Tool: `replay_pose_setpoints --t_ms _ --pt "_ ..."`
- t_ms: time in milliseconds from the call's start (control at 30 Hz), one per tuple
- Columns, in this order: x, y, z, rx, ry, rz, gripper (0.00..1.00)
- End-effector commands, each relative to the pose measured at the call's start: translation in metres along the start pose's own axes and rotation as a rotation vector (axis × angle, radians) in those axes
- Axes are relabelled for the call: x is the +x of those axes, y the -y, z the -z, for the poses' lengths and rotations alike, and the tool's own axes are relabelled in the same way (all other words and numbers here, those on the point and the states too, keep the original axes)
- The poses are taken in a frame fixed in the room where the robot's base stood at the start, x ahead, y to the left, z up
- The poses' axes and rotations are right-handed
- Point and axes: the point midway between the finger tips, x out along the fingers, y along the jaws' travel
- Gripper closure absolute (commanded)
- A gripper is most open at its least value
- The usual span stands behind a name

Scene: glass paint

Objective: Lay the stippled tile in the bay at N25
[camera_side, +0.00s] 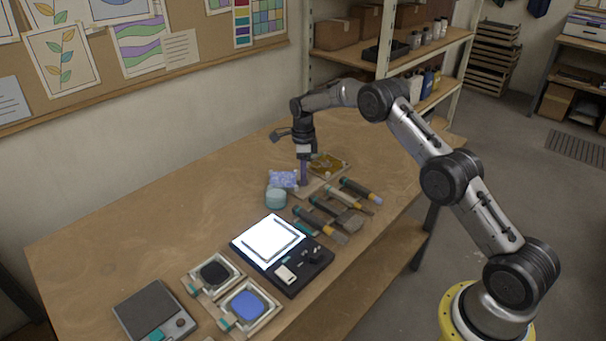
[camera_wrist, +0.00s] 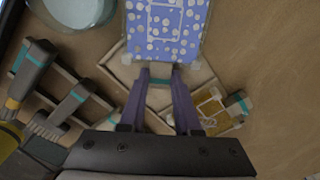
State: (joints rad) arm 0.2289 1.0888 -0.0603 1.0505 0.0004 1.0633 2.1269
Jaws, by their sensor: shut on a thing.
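The stippled tile (camera_wrist: 165,28) is blue with pale dots and juts out beyond my fingertips in the wrist view. It also shows in the side view (camera_side: 283,180), left of my fingers. My gripper (camera_wrist: 161,75), with purple fingers, is shut on a narrow tab with a teal band at the tile's near end. It is also in the side view (camera_side: 303,184). A pale square frame (camera_wrist: 200,75) lies behind and below the tab, partly hidden by my fingers and the tile. I cannot read any N25 label, nor tell the gap between tile and frame.
A frame with an amber tile (camera_side: 328,163) lies close behind my gripper. A teal round tub (camera_side: 276,198) stands near the tile. Several tools (camera_side: 345,215) lie at the right. Nearer are a lit panel (camera_side: 268,239) and framed black (camera_side: 214,273) and blue (camera_side: 246,306) tiles.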

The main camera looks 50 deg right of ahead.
Motion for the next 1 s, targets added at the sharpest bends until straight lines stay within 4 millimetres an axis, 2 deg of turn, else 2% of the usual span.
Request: replay_pose_setpoints --t_ms 333,367,500,533,833,1000 --pt "0.003 0.000 0.000 0.000 0.001 0.001 1.00" --pt "0.003 0.000 0.000 0.000 0.001 0.001 0.67" --pt "0.003 0.000 0.000 0.000 0.001 0.001 0.42" --pt "0.003 0.000 0.000 0.000 0.001 0.001 0.39" --pt "0.002 0.000 0.000 0.000 0.001 0.001 0.39" --pt "-0.015 0.001 0.000 0.000 0.002 0.003 0.39"
